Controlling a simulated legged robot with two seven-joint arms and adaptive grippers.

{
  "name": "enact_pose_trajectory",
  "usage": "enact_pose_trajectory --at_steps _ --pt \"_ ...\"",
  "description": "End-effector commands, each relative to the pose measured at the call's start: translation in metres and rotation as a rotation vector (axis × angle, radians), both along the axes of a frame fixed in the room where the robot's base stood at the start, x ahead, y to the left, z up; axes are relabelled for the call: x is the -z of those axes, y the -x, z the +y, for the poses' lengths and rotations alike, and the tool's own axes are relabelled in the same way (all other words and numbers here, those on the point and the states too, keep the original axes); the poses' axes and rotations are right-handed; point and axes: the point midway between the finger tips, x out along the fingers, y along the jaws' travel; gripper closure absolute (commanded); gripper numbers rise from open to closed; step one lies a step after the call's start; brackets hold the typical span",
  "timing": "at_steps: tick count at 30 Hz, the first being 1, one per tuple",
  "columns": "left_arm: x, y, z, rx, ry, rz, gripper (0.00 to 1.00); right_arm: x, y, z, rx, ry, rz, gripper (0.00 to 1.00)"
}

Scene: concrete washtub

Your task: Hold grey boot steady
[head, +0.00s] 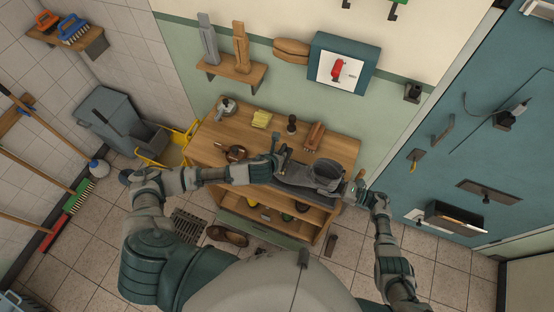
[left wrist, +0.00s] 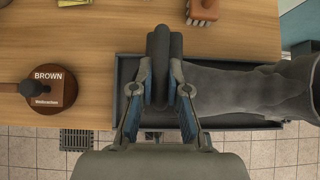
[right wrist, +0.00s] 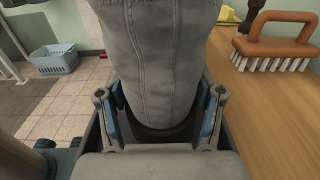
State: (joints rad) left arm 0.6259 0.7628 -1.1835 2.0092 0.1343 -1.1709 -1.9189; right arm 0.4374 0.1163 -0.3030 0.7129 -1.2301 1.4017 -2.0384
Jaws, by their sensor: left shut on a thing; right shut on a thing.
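The grey boot (head: 328,172) lies on the wooden workbench (head: 205,148), in or over a dark tray (left wrist: 125,72). My right gripper (head: 357,190) is at its right end. In the right wrist view the boot (right wrist: 160,60) rises between the two fingers, which are shut on it. The boot also shows in the left wrist view (left wrist: 245,90), to the right of my left gripper (left wrist: 160,85). The left gripper is shut on a dark grey rounded piece (left wrist: 164,45), held over the tray beside the boot. I cannot tell whether that piece touches the boot.
A brown polish tin (left wrist: 45,88) sits left of the tray. A wooden-handled brush (right wrist: 275,47), a dark dauber (head: 291,124), a yellow cloth (head: 262,118) and a small container (head: 227,107) stand towards the back. Shelves with shoes are below. A yellow mop bucket (head: 165,150) stands left.

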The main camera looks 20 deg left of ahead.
Motion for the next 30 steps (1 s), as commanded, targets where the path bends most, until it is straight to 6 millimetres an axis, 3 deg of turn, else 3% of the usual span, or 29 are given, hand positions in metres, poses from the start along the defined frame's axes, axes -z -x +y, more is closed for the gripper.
enact_pose_trajectory --at_steps 1,12,30 --pt "0.000 -0.002 0.000 0.000 0.000 -0.001 1.00 0.007 0.002 -0.001 0.004 0.014 0.006 0.78" --pt "-0.002 -0.004 0.000 0.000 0.001 -0.001 1.00 0.007 0.002 -0.001 0.004 0.014 0.006 0.78" --pt "-0.057 -0.005 0.013 0.000 0.000 -0.001 1.00 0.007 0.002 -0.001 0.004 0.014 0.006 0.78"
